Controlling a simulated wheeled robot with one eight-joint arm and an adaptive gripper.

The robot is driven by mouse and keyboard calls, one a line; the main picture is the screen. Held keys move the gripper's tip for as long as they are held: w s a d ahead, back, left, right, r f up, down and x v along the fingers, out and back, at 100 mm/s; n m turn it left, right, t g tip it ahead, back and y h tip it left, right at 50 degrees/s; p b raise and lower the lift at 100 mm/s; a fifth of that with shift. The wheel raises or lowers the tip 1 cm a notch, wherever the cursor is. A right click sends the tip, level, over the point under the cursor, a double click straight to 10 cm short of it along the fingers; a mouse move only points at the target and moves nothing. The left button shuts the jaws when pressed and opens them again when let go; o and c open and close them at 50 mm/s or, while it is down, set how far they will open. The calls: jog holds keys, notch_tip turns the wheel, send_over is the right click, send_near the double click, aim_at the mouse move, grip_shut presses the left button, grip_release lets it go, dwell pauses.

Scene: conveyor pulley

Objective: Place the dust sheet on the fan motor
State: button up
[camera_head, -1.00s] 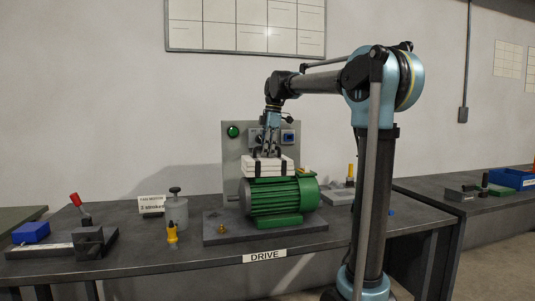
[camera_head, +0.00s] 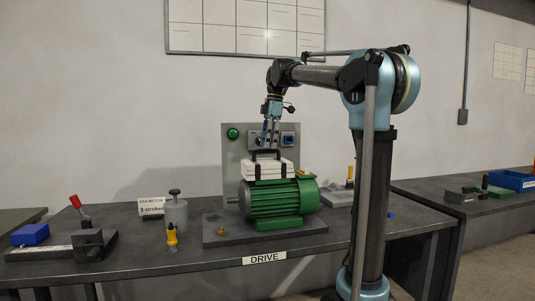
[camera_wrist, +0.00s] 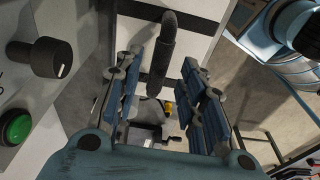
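The dust sheet (camera_head: 273,168) is a white folded stack with dark straps and a black handle on top. It lies flat on the green, ribbed fan motor (camera_head: 278,197). My gripper (camera_head: 269,144) points down just above the handle, its fingers spread. In the wrist view my gripper (camera_wrist: 163,68) has its blue fingers apart on either side of the black handle (camera_wrist: 160,55), with visible gaps. Part of the white dust sheet (camera_wrist: 205,8) shows behind the handle there.
A grey panel (camera_head: 232,155) with a green button and a dark knob stands close behind the motor. An oil can (camera_head: 176,213), a yellow bottle (camera_head: 172,236) and a red-handled clamp (camera_head: 90,240) stand on the bench to the left. The bench front is clear.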

notch_tip(320, 180, up, 7)
jog(key=d, duration=0.1)
jog(key=s+d+f+m+t, duration=0.1)
jog(key=s+d+f+m, duration=0.5)
jog(key=s+f, duration=0.4)
jog(key=s+d+f+m+h, duration=0.1)
jog(key=s+d+f+m, duration=0.6)
jog(key=f, duration=1.4)
jog(key=s+d+f+m+t, duration=0.1)
jog(key=s+d+f+m, duration=0.5)
jog(key=s+f, duration=0.9)
jog(key=shift+d+f+m+t+h, duration=0.2)
jog(key=shift+d+m+t+h, duration=0.15)
jog(key=shift+m, duration=0.65)
